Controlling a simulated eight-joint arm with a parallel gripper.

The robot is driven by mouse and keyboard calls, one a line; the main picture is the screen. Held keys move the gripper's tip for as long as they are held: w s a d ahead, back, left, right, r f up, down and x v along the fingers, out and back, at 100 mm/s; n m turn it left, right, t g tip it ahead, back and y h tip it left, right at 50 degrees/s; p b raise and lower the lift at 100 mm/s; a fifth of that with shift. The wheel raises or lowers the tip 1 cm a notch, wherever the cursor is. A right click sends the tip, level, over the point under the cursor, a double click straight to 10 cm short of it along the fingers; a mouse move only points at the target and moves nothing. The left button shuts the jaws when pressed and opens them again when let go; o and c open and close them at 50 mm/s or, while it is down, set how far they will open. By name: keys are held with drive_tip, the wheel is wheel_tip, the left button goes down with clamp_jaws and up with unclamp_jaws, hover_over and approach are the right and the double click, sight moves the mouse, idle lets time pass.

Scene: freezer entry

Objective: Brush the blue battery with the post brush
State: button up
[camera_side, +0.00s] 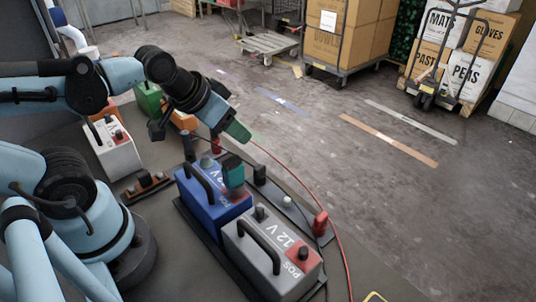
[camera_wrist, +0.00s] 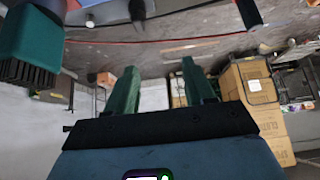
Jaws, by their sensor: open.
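The blue battery (camera_side: 200,205) stands upright in the side view, with a black carry handle on top and a "12 V" label. A teal block with a dark top, apparently the post brush (camera_side: 232,177), is at the battery's top right; I cannot tell exactly what it rests on. In the wrist view a teal brush (camera_wrist: 32,35) with black bristles shows large at the upper left, outside my fingers. My gripper (camera_side: 238,131) has green fingers and is above and beyond the battery, apart from the brush. In the wrist view my gripper (camera_wrist: 160,85) is open and empty.
A grey 12 V battery (camera_side: 258,262) stands close in front of the blue one. A white battery (camera_side: 112,150) and a green one (camera_side: 148,98) stand at the left. A red cable (camera_side: 285,167) runs along the right, near a red clamp (camera_side: 320,222).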

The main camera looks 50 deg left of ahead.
drive_tip(key=g, duration=0.7)
approach(232, 159)
drive_tip(key=shift+a+f, duration=0.25)
drive_tip(key=shift+a, duration=0.1)
wheel_tip(232, 159, down, 6)
drive_tip(key=shift+f, duration=0.25)
drive_tip(key=shift+d+f, duration=0.2)
drive_tip(key=shift+f, duration=0.7)
drive_tip(key=shift+d+f, duration=0.2)
drive_tip(key=shift+f, duration=1.55)
